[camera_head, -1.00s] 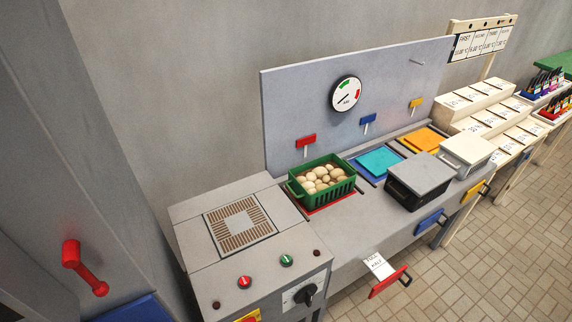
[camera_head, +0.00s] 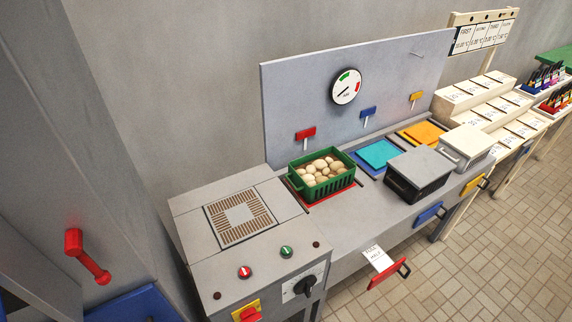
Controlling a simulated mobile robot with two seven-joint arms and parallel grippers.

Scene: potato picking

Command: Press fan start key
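A grey fan unit (camera_head: 185,224) with a slotted square vent (camera_head: 240,216) on top stands at the lower middle. Its sloped front panel carries a round green key (camera_head: 286,251) with a light mark and a round red key (camera_head: 245,272) to its left. A black rotary knob (camera_head: 305,286) on a pale plate and a red switch on a yellow plate (camera_head: 248,311) sit below on the front. Neither of my grippers is in view, and nothing touches the keys.
A green crate of potatoes (camera_head: 322,174) stands on the bench to the right, before a gauge (camera_head: 346,87) on an upright grey board. A dark box with a grey lid (camera_head: 419,170) and a cream box (camera_head: 466,146) stand further right. A red handle (camera_head: 88,257) juts out at left.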

